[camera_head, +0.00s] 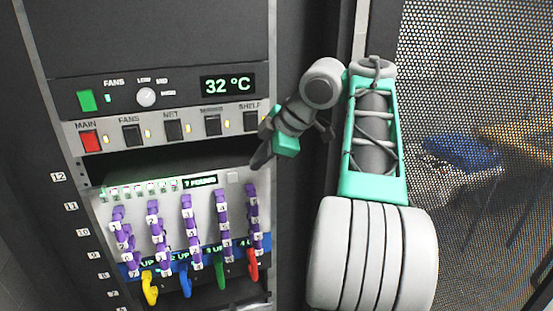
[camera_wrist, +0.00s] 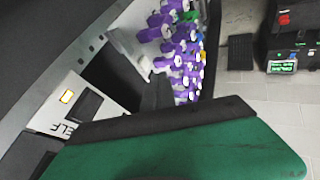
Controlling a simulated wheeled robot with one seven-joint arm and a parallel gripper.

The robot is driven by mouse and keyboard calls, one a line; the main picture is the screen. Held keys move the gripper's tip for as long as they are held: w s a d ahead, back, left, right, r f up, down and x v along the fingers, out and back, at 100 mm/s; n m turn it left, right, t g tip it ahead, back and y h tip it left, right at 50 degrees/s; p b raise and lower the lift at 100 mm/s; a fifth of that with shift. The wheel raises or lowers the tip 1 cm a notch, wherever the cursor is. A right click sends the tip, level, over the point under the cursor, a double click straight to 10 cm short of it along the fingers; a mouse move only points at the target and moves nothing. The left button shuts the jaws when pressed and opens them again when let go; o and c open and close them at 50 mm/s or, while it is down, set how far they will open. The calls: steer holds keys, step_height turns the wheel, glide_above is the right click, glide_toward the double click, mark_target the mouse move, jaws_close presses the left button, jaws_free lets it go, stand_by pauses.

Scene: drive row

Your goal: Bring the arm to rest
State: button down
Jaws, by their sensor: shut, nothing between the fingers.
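My arm (camera_head: 375,140) stands in front of the right side of the rack, bent at the elbow, with its forearm reaching left. My gripper (camera_head: 260,158) is shut and empty. Its dark fingers point down and left, in front of the rack just right of the panel with purple cables. No contact with the rack can be made out. In the wrist view, the dark fingers of my gripper (camera_wrist: 157,92) lie before the rack face, with a green part of my gripper below them.
The rack has a switch row (camera_head: 172,129) with a red MAIN switch (camera_head: 90,141), a fan panel (camera_head: 150,95) reading 32 °C, and a patch panel (camera_head: 232,178) with purple cables (camera_head: 188,220) and several coloured ones below. A perforated door (camera_head: 470,110) is at right.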

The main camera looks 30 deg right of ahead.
steer(key=shift+a, duration=0.1)
steer(key=a+f+m+b, duration=0.2)
steer(key=a+f+m, duration=0.45)
steer(key=a, duration=0.65)
steer(key=s+a+f+m+g+h+b, duration=0.1)
steer(key=s+a+f+m, duration=0.1)
steer(key=s+f, duration=0.4)
steer(key=s+a+f+m+g+h+b, duration=0.1)
steer(key=s+f+m, duration=0.4)
steer(key=f, duration=0.8)
steer(key=shift+s+a+f+h, duration=0.35)
steer(key=shift+s+a, duration=0.2)
steer(key=shift+s, duration=0.65)
steer(key=shift+r, duration=0.1)
stand_by(0.4)
